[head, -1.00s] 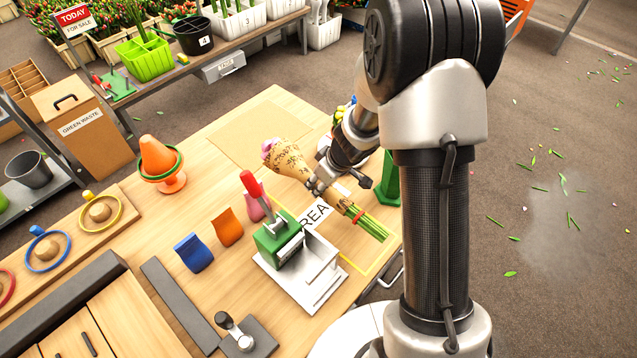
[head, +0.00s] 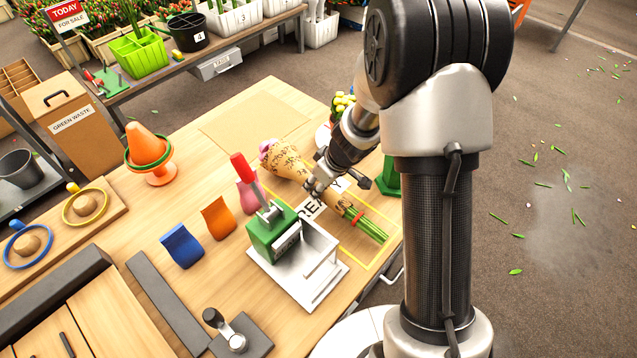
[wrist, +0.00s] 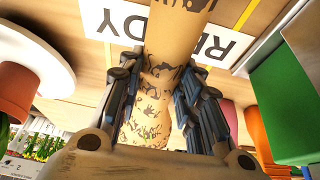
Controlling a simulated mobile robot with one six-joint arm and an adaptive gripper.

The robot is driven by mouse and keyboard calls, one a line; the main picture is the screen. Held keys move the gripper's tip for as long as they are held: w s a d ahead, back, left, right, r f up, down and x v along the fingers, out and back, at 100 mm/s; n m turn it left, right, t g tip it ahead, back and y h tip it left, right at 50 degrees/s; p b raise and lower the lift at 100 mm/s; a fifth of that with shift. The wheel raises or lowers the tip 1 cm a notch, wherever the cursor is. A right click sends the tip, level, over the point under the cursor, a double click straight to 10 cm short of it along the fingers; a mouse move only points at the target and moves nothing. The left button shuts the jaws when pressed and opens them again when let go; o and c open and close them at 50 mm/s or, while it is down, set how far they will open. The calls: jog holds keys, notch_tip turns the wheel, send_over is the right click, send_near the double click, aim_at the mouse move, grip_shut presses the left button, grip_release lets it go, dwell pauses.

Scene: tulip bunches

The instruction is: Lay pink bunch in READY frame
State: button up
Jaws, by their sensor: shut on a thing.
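The pink bunch (head: 287,162) is wrapped in tan patterned paper, with pink blooms at its upper left end and green stems with a red band at its lower right end. My gripper (head: 318,183) is shut on its paper wrap around the middle. In the wrist view the wrap (wrist: 162,60) runs between the fingers of my gripper (wrist: 165,95). The READY frame is a yellow outline (head: 392,222) with a white READY label (wrist: 225,45). The bunch lies over the frame and partly covers the label. I cannot tell whether it touches the table.
A green and silver tool with a red handle (head: 243,172) stands close to the left of the frame. Pink, orange (head: 218,217) and blue (head: 182,245) packets stand further left. A green stand (head: 388,180) is just right of my gripper. The tan mat (head: 255,125) behind is clear.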

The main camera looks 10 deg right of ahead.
jog(key=o, duration=1.3)
jog(key=v, duration=1.2)
jog(key=shift+a, duration=0.1)
